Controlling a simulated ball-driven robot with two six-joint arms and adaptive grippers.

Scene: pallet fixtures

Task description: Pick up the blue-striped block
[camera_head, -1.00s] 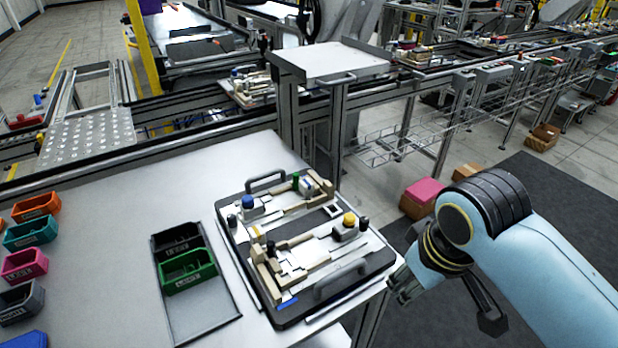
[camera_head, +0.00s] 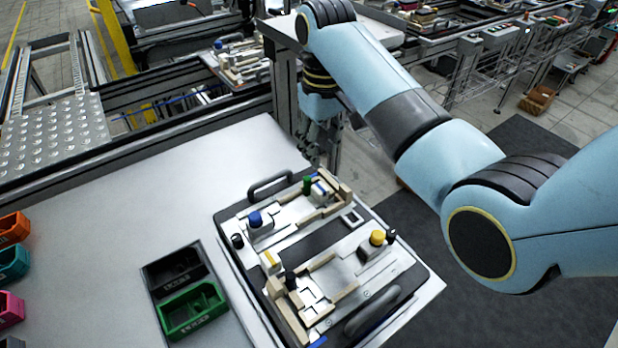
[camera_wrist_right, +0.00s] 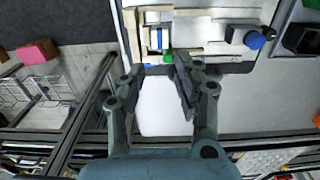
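The blue-striped block (camera_head: 319,189) is small, white and blue, and sits at the far end of the pallet fixture (camera_head: 297,242), beside a green knob (camera_head: 307,182). In the right wrist view the striped block (camera_wrist_right: 158,39) lies in a slot between beige pieces, just beyond the fingertips. My right gripper (camera_head: 322,150) hangs just past the pallet's far corner. In the wrist view my right gripper (camera_wrist_right: 160,75) has its fingers apart with nothing between them, and the green knob (camera_wrist_right: 169,57) shows near the tips. My left gripper is in neither view.
A black handle (camera_head: 270,185) rises at the pallet's far edge, near the gripper. A blue knob (camera_head: 255,219) and a yellow knob (camera_head: 377,238) stand on the fixture. A green bin (camera_head: 192,308) lies left of it. The white table (camera_head: 130,220) has free room.

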